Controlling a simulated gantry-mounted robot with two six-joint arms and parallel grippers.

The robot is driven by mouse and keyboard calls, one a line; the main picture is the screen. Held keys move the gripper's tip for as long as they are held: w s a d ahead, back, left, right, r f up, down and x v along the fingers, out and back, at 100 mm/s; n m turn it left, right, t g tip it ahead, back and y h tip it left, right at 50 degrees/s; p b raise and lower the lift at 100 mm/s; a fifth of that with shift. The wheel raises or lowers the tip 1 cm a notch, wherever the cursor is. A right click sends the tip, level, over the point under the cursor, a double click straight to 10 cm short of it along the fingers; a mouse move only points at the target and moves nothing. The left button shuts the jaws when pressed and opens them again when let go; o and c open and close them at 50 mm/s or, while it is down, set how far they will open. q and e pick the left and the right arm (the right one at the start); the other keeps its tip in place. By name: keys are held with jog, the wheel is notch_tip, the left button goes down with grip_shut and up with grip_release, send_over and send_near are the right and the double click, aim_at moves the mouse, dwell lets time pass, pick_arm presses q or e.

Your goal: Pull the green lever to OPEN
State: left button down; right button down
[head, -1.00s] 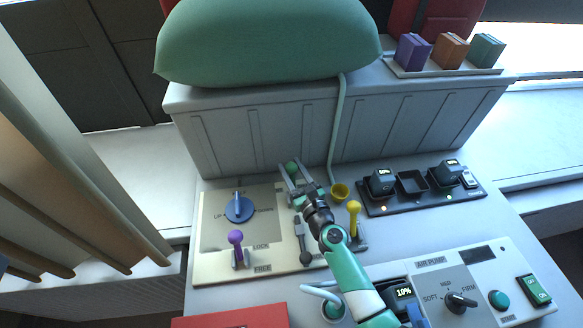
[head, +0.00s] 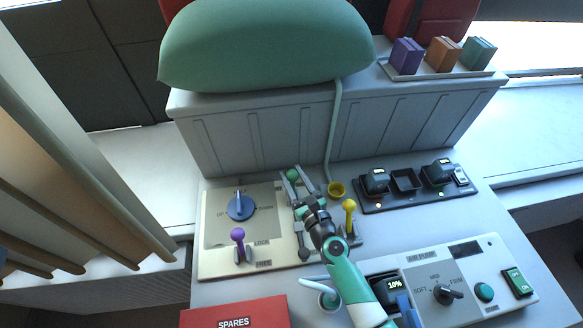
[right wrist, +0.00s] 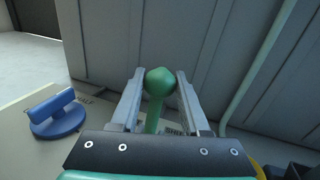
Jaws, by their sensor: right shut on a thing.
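The green lever's round knob (head: 292,174) stands at the back of the cream panel (head: 215,266), beside the grey box wall. My right gripper (head: 293,171) is shut on it, with one finger on each side. In the right wrist view the green knob (right wrist: 160,81) sits between the fingertips (right wrist: 160,76), and its green stem runs down behind the gripper body. The lever's base and labels are mostly hidden. My left gripper is not in view.
A red SPARES box (head: 235,312) is in front.

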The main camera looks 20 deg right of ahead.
jog(key=shift+s+a, duration=0.15)
jog(key=shift+s, duration=0.5)
jog(key=shift+f, duration=0.1)
jog(key=shift+s+f, duration=0.15)
jog(key=shift+f, duration=0.15)
dwell(1.1)
jog(key=c, duration=0.8)
grip_release()
jog(key=o, duration=0.4)
jog(key=shift+s+a, duration=0.1)
jog(key=shift+s, duration=0.1)
jog(key=shift+w+r, duration=0.15)
jog(key=shift+r, duration=0.05)
jog(key=shift+s+r+p, duration=0.1)
jog(key=shift+s+p, duration=0.2)
jog(key=shift+p, duration=0.2)
jog(key=shift+s+d+p, duration=0.25)
jog(key=shift+s+p, duration=0.25)
jog(key=shift+s, duration=1.3)
jog(key=shift+s+d+p, duration=0.3)
jog(key=shift+s+p, duration=0.15)
jog(key=shift+s, duration=1.4)
jog(key=shift+s+d+p, duration=0.25)
jog(key=shift+s+p, duration=0.25)
jog(key=shift+s, duration=1.3)
